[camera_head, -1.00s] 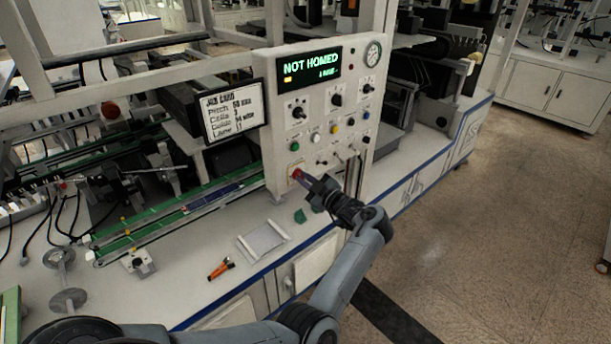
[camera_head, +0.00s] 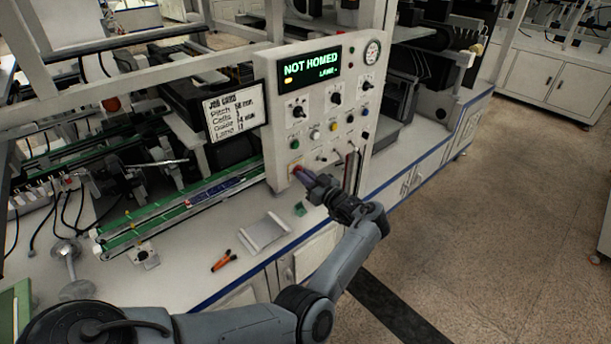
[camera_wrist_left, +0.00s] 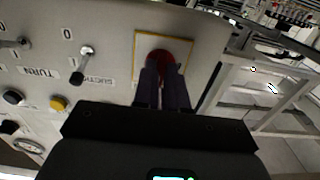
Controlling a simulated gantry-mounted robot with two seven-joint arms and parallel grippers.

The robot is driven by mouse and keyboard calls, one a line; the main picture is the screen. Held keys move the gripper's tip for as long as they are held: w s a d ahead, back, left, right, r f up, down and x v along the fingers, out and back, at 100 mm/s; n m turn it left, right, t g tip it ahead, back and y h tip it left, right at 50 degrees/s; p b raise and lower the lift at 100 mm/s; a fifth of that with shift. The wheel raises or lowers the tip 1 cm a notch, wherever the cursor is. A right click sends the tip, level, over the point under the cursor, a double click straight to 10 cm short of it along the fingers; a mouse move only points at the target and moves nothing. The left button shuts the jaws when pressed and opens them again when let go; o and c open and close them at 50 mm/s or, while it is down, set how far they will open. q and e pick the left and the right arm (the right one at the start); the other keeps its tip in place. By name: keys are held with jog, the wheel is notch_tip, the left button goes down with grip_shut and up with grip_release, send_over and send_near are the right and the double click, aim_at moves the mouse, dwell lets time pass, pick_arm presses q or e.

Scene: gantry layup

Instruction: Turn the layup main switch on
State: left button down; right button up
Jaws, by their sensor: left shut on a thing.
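The main switch is a red knob on a yellow-edged plate, low on the white control panel (camera_head: 330,110). In the head view the red knob (camera_head: 296,169) is mostly covered by my left gripper (camera_head: 303,176). In the left wrist view the red knob (camera_wrist_left: 168,58) sits between the two dark fingertips of the left gripper (camera_wrist_left: 163,75), which is shut on it. The fingers hide much of the knob, so I cannot tell its turned position. The panel display (camera_head: 311,69) is lit and reads NOT HOMED. My right gripper is not in view.
Other knobs and buttons (camera_head: 335,127) sit above the switch. A job card (camera_head: 235,112) stands left of the panel. A green-edged conveyor (camera_head: 190,205), a white tray (camera_head: 263,234) and an orange-handled tool (camera_head: 223,261) are on the bench. Open floor lies to the right.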

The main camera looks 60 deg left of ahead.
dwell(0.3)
pick_arm(q)
jog(key=c, duration=1.2)
grip_release()
jog(key=shift+d, duration=0.1)
jog(key=d, duration=0.3)
jog(key=w+d, duration=0.1)
jog(key=d, duration=0.3)
jog(key=d+b, duration=0.1)
jog(key=d, duration=0.2)
jog(key=shift+w+d, duration=0.25)
jog(key=shift+f, duration=0.1)
